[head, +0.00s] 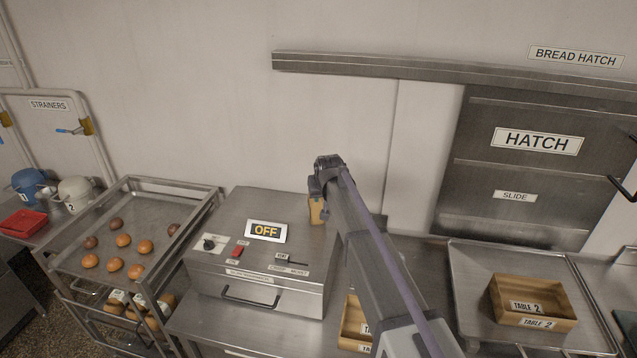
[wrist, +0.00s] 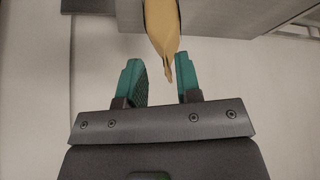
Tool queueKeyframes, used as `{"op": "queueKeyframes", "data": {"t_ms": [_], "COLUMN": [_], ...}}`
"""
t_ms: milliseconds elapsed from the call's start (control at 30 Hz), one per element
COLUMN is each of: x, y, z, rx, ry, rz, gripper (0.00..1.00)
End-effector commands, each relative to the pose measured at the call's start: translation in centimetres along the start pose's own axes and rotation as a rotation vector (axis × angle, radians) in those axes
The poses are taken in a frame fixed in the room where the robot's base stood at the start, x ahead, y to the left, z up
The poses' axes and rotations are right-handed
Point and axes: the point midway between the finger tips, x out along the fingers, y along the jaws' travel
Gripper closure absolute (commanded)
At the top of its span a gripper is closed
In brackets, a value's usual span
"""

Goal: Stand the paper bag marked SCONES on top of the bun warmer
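The bun warmer (head: 225,212) is a steel box with a drawer handle, switches and an OFF sign, left of centre in the head view. A tan paper bag (head: 317,211) shows at the right rear of its top, partly behind my arm; its marking is not visible. In the wrist view the bag (wrist: 163,28) narrows to a tip between the two green fingers of my gripper (wrist: 162,82). My gripper (head: 322,185) is at the bag's upper end in the head view. The bag's base is hard to make out.
A rack (head: 75,232) with several buns stands to the left. A wooden box (head: 352,322) sits partly behind my arm. Another box (head: 535,305), marked TABLE 2, is on a tray (head: 475,300) at right. A steel rail (head: 440,71) crosses the wall above my gripper.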

Motion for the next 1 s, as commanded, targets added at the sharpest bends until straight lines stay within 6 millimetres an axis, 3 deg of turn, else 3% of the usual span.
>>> {"op": "queueKeyframes", "data": {"t_ms": [100,367,467,567,700,800,900,1000], "x": [-1.1,-1.2,-2.1,-5.1,-11.6,-15.9,-18.4,-19.2], "y": [0.0,0.0,1.3,5.0,10.5,12.4,13.0,13.2], "z": [1.9,2.2,4.2,10.6,23.9,32.1,36.7,38.0], "rx": [0.0,0.0,0.013,0.054,0.147,0.21,0.25,0.263], "ry": [0.0,0.0,-0.024,-0.108,-0.295,-0.416,-0.492,-0.521], "rz": [0.0,0.0,0.008,0.031,0.064,0.073,0.074,0.072], "gripper": [0.69,0.69,0.69,0.69,0.69,0.69,0.69,0.69]}}
